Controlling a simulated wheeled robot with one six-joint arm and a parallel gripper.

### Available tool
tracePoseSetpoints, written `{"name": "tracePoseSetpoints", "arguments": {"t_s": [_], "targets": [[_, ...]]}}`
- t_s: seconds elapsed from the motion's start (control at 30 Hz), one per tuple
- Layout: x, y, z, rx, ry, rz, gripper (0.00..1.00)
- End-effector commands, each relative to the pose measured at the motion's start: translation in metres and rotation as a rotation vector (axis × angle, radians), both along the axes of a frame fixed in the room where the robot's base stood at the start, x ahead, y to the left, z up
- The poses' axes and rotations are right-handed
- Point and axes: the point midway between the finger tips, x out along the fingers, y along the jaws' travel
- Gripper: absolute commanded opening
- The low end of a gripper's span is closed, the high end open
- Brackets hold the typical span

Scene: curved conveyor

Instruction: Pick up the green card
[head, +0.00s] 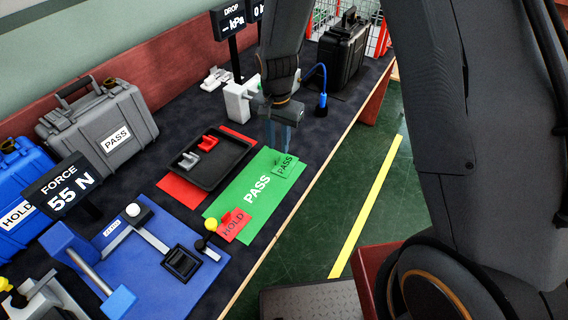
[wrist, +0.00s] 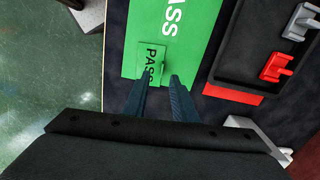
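The green card (head: 285,166), marked PASS, lies at the far right end of the larger green PASS mat (head: 246,197). In the wrist view the green card (wrist: 150,67) shows just beyond my fingertips, with its lower part between them. My gripper (head: 279,149) points down above the card's far edge. In the wrist view my gripper (wrist: 158,80) is open, its two dark fingers apart with nothing held. Whether the fingertips touch the mat or card I cannot tell.
A red HOLD card (head: 234,225) lies at the mat's near end. A black tray (head: 186,178) with a red and a grey part sits left of the mat. A white device (head: 238,101) and blue gooseneck (head: 322,100) stand behind. The table edge (head: 300,205) runs close on the right.

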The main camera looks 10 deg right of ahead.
Motion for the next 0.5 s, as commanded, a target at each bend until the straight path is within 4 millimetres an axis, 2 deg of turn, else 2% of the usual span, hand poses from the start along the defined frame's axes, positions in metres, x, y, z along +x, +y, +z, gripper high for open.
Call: {"name": "tracePoseSetpoints", "arguments": {"t_s": [0.17,0.5], "targets": [[0.001,0.000,-0.011,0.000,0.001,0.000,0.25],[0.005,0.000,-0.048,-0.001,0.002,0.001,0.25]]}}
